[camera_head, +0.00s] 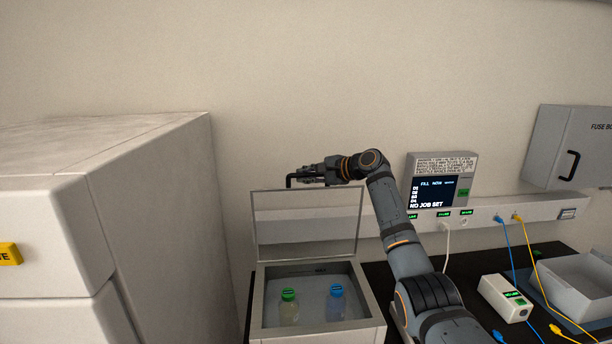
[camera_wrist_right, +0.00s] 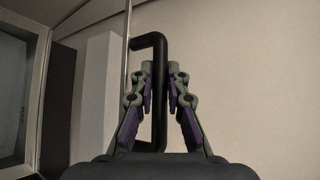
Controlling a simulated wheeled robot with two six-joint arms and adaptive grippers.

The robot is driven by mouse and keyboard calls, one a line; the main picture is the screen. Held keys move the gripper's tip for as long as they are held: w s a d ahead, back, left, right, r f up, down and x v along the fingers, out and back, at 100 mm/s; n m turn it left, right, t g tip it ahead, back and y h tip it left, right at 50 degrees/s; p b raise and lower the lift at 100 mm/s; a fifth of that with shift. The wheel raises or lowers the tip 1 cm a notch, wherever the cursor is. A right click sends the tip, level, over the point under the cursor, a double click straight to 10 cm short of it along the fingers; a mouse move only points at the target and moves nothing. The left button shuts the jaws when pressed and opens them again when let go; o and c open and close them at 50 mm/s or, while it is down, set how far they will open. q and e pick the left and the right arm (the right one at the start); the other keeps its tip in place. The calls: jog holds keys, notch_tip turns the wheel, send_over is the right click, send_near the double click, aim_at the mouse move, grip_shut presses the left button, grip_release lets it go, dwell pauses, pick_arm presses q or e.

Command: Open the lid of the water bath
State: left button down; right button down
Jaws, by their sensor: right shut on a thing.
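The water bath (camera_head: 376,326) stands on the dark bench with its lid (camera_head: 306,222) raised upright, showing the basin inside. A green-capped bottle (camera_head: 289,307) and a blue-capped bottle (camera_head: 336,303) stand in the basin. My right gripper (camera_head: 303,177) is at the lid's top edge, shut on the black lid handle. In the right wrist view the black handle (camera_wrist_right: 151,42) runs between the two fingers of my right gripper (camera_wrist_right: 160,85). My left gripper is not in view.
A large white cabinet (camera_head: 160,215) stands close at the left. A control screen (camera_head: 435,192) and a socket rail with cables are on the wall at the right. A grey fuse box (camera_head: 568,147), a small white box (camera_head: 505,298) and a grey tray (camera_head: 585,285) are further right.

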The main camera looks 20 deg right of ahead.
jog(key=c, duration=1.6)
grip_release()
jog(key=shift+f, duration=0.15)
jog(key=shift+w, duration=0.15)
jog(key=v, duration=1.2)
jog(key=shift+a, duration=0.1)
